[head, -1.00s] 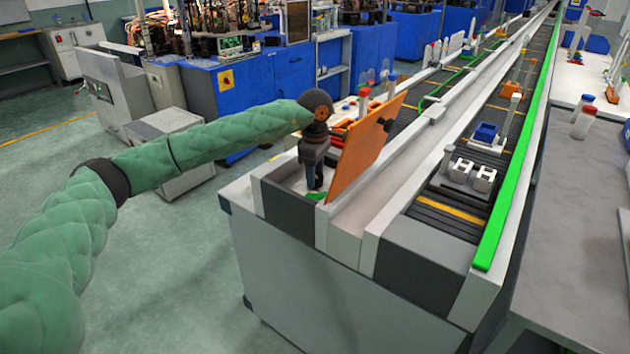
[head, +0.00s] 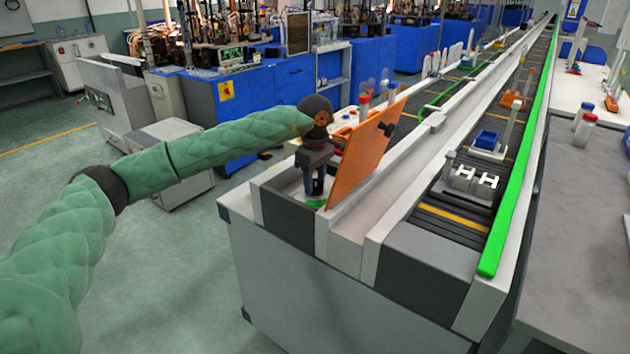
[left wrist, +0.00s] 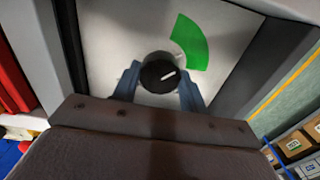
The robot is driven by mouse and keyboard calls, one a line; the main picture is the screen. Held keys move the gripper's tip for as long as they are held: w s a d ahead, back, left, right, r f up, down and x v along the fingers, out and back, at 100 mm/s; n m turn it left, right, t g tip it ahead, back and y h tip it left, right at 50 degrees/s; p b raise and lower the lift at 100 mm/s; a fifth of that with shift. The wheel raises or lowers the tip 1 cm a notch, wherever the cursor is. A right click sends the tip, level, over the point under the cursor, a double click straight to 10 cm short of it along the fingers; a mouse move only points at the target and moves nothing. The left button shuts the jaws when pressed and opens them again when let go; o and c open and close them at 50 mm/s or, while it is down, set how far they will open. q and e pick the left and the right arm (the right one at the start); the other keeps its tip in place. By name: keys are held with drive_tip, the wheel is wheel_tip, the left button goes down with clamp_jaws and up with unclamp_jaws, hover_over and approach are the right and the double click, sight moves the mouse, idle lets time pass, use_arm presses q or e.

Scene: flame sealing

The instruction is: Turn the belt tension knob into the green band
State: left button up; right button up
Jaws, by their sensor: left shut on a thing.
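The belt tension knob (left wrist: 157,74) is a round black knob with a white pointer line, on a pale panel in the left wrist view. The green band (left wrist: 190,42) is a curved patch on the panel, above and right of the knob. The pointer line aims right, slightly upward, towards the band's lower end; I cannot tell whether it is inside the band. My left gripper (head: 315,190) reaches down to the panel at the conveyor's near end. Its blue-grey fingers are shut on the knob's two sides. In the head view the gripper hides the knob. My right gripper is not in view.
An orange board (head: 360,150) stands tilted close beside my left gripper on the right. Dark walls (head: 288,218) border the panel recess. The conveyor (head: 450,215) with small fixtures runs away to the right. Open floor lies to the left.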

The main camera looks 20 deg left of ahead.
sight(315, 182)
use_arm(q)
drive_tip(key=o, duration=1)
drive_tip(key=shift+r, duration=3.9)
